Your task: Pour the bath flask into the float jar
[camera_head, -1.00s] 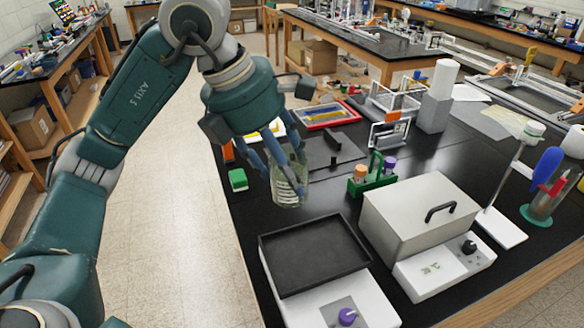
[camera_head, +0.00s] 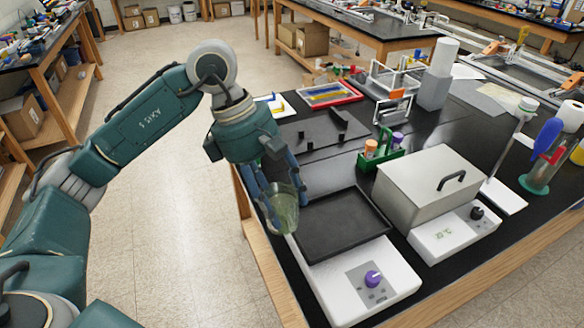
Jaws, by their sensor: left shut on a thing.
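My left gripper (camera_head: 276,203) is shut on a clear, greenish glass vessel, which I take to be the bath flask (camera_head: 287,212). The flask is tilted, at the left edge of the black tray; the fingers cover part of it. I cannot tell whether it touches the tray. I cannot single out the float jar by its look. A glass holder (camera_head: 537,180) with blue and red items in it stands at the far right of the bench. My right gripper is not in view.
The black shaker tray (camera_head: 345,235) sits on a white base with a purple knob. A lidded metal bath (camera_head: 430,190) stands right of it, with a green tube rack (camera_head: 379,162) behind. White wire frames and a white cylinder stand farther back. Open floor lies left of the bench.

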